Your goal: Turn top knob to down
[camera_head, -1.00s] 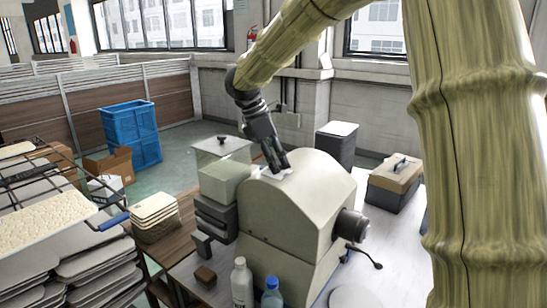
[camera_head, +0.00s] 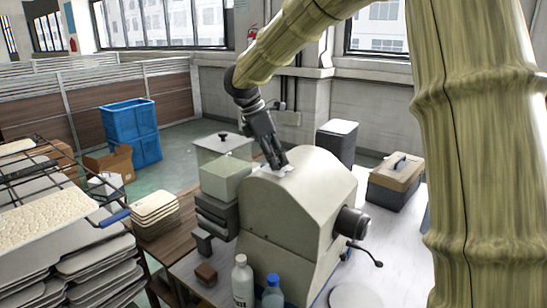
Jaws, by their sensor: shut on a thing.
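A beige machine housing (camera_head: 285,215) with a curved top stands on the table. A small pale panel (camera_head: 287,172) sits on top of it, at its back left. My gripper (camera_head: 279,166) points down at this panel and its fingertips are at it. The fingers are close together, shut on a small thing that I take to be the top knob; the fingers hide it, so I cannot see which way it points. A black round part (camera_head: 350,223) with a crank sticks out of the housing's right side.
A pale box (camera_head: 226,177) stands left of the housing. Two bottles, one white (camera_head: 242,283) and one blue-capped (camera_head: 272,293), stand in front. A tray rack (camera_head: 85,255) fills the left. A toolbox (camera_head: 394,182) sits behind at right.

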